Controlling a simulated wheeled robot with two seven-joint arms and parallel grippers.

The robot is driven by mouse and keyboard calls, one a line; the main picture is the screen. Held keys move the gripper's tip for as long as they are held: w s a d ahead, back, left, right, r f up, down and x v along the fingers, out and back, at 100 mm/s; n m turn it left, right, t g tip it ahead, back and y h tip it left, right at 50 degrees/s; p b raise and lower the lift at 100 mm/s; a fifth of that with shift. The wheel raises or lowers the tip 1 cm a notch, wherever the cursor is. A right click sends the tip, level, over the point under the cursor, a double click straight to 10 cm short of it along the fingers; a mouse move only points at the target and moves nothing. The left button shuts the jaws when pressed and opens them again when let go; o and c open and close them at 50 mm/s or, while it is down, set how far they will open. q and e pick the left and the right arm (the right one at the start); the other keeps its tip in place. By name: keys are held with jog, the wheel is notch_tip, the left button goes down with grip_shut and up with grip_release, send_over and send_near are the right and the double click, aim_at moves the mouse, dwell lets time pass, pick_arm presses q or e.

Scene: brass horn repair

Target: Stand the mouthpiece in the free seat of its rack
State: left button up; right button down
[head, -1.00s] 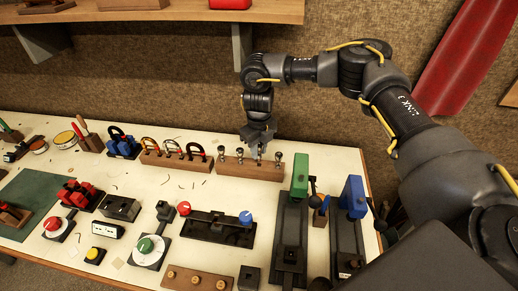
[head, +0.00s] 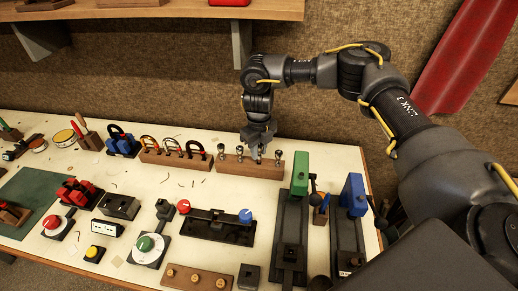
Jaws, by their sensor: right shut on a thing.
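The mouthpiece rack (head: 228,168) is a long brown wooden block at the back of the bench, with several silvery mouthpieces in a row along its top. My right gripper (head: 258,153) reaches down from above, over the middle-right part of the rack. It is shut on a silvery mouthpiece (head: 258,158), which is upright and largely hidden by the fingers. Whether its lower end is inside a seat or just above it I cannot tell. Other mouthpieces stand to the left (head: 222,153) and to the right (head: 278,155). My left gripper is not in view.
A second wooden rack (head: 178,161) with curved handled pieces stands close on the left. Green (head: 300,170) and blue (head: 353,195) topped fixtures stand to the right. A dark bar with red and blue knobs (head: 215,226) lies in front. A shelf (head: 150,12) overhangs the back.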

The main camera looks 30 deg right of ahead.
jog(key=shift+f+b, duration=0.65)
jog(key=shift+f, duration=0.55)
jog(key=c, duration=1.1)
grip_release()
jog(key=shift+r, duration=0.1)
jog(key=shift+r, duration=0.35)
notch_tip(320, 180, up, 10)
jog(key=shift+f+b, duration=0.1)
jog(key=shift+b, duration=0.75)
